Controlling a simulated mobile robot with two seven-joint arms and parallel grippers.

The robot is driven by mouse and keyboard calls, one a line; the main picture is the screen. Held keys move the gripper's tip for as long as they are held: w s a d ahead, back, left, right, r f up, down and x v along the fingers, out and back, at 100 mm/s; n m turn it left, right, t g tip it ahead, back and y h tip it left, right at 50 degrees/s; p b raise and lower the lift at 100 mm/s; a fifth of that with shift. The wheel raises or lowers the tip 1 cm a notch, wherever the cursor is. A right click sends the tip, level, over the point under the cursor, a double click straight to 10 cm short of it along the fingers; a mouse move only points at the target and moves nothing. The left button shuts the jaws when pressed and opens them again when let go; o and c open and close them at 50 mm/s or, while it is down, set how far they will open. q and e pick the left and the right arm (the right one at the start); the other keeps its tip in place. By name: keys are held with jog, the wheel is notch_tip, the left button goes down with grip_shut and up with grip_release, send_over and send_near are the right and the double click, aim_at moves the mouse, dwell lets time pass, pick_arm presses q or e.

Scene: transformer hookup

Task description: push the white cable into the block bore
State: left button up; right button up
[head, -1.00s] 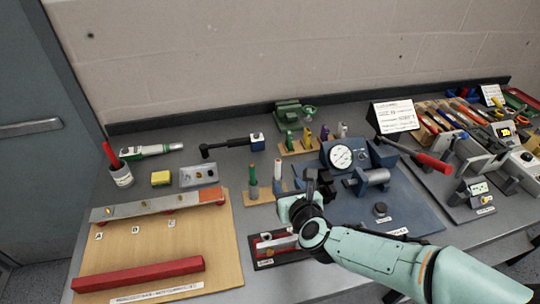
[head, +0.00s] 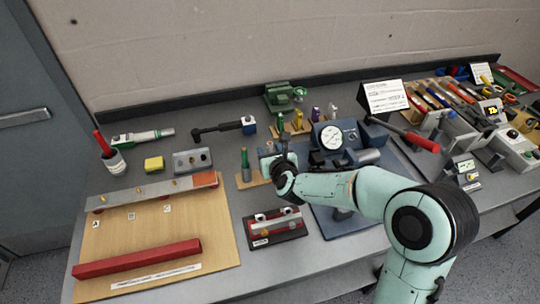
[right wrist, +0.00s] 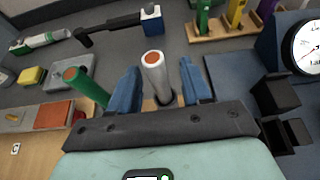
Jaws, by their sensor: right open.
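The white cable (right wrist: 154,75) stands upright in the right wrist view, with an orange-brown core at its top end. My open right gripper (right wrist: 159,82) has one blue finger on each side of it, with gaps visible. The cable's lower end is partly hidden by the gripper. In the head view my right gripper (head: 268,162) is over the small wooden stand and mostly hides the cable. A grey metal block (head: 192,161) with round holes lies left of the stand; it also shows in the right wrist view (right wrist: 70,72). My left gripper is not in view.
A green cable (head: 245,160) stands just left of the gripper. A wooden board (head: 200,225) with a red bar is at left. Bare grey bench separates the block and stand.

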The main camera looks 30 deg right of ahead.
jog(key=shift+x, duration=1.2)
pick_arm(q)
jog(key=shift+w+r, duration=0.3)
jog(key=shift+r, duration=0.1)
pick_arm(e)
jog(key=shift+s, duration=0.1)
jog(key=shift+r, duration=0.1)
grip_shut()
